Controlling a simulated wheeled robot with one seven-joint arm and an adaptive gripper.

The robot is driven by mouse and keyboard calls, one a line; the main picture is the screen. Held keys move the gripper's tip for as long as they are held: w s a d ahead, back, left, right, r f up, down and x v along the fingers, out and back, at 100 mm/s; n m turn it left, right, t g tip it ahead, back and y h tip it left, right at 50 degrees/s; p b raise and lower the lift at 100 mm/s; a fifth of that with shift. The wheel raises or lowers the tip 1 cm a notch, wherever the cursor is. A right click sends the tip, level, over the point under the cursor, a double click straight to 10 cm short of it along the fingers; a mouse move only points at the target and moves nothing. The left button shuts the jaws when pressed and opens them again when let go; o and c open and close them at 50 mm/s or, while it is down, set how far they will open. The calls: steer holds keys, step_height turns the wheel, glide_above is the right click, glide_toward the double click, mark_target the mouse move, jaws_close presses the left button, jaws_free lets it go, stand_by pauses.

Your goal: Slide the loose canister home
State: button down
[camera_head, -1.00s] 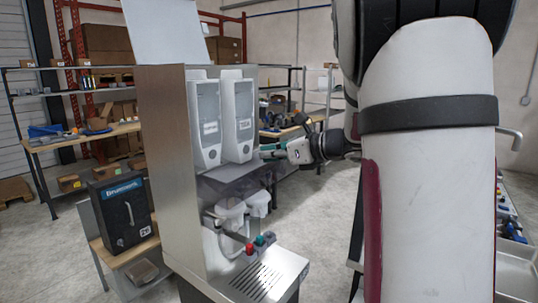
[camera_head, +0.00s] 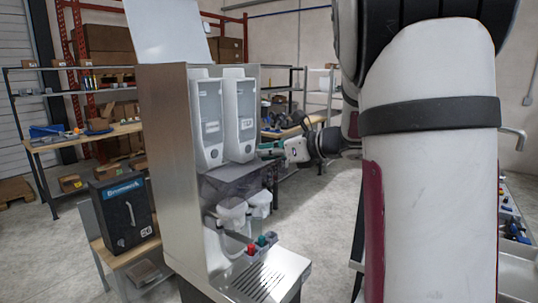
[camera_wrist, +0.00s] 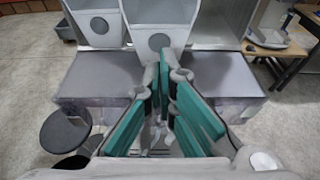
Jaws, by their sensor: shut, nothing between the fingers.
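Two pale canisters with grey windows stand side by side in the steel dispenser (camera_head: 160,170). They are the left canister (camera_head: 208,120) and the right canister (camera_head: 240,112). In the wrist view, the right canister (camera_wrist: 160,14) reaches lower and nearer than the left canister (camera_wrist: 97,12), so it appears to stick out further. My gripper (camera_head: 262,150), with teal finger pads, is shut and empty at the lower front of the right canister. In the wrist view, its fingertips (camera_wrist: 164,66) overlap that canister's lower edge. I cannot tell whether they touch.
A grey shelf (camera_wrist: 225,78) lies below the canisters. Red and green knobs (camera_head: 256,245) and a drip grille (camera_head: 258,281) are lower on the dispenser. A black box (camera_head: 124,215) stands on a side table at left. Open floor lies right of the dispenser.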

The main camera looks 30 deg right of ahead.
mark_target(248, 146)
steer(key=shift+w+a+b, duration=0.4)
steer(key=shift+w, duration=0.75)
steer(key=shift+w+a+b, duration=0.4)
steer(key=shift+w+a, duration=0.05)
steer(key=shift+w, duration=0.7)
steer(key=shift+w+a+b, duration=0.4)
steer(key=shift+w, duration=0.85)
steer(key=s+d+p, duration=0.1)
steer(key=s+d, duration=0.1)
steer(key=s, duration=0.5)
steer(key=shift+s+d, duration=0.3)
